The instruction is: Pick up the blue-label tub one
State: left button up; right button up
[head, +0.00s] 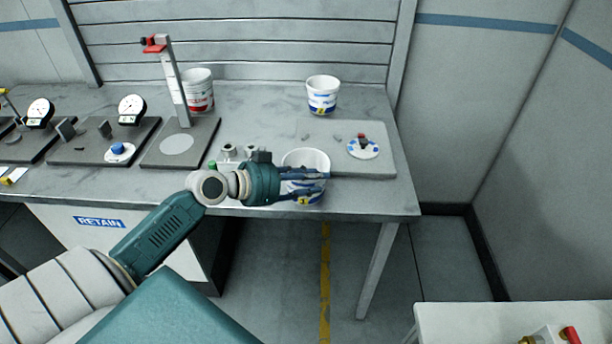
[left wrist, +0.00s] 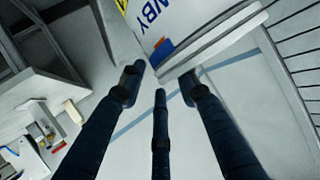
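The blue-label tub one (head: 306,160) is white, with a blue label and a yellow "1" mark. It is at the table's front edge in the head view. My left gripper (head: 322,181) has its fingers stretched straight across the near side of this tub, partly covering its label. The fingers look open; I cannot tell whether they touch it. In the left wrist view the tub (left wrist: 187,22) is at the top, tilted, with its rim and part of its lettering showing, just above the fingertips (left wrist: 160,85). My right gripper is not in view.
Another blue-label tub (head: 322,90), marked "2", stands at the back. A red-label tub (head: 199,92) stands behind a gauge stand (head: 174,80). A grey board (head: 385,155) bears a small round dish (head: 363,149). Dial gauges (head: 132,108) stand at left.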

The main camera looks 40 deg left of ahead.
pick_arm(q)
jog(key=shift+w+d+f, duration=0.2)
jog(key=shift+w, duration=0.1)
jog(key=shift+c, duration=0.5)
grip_shut()
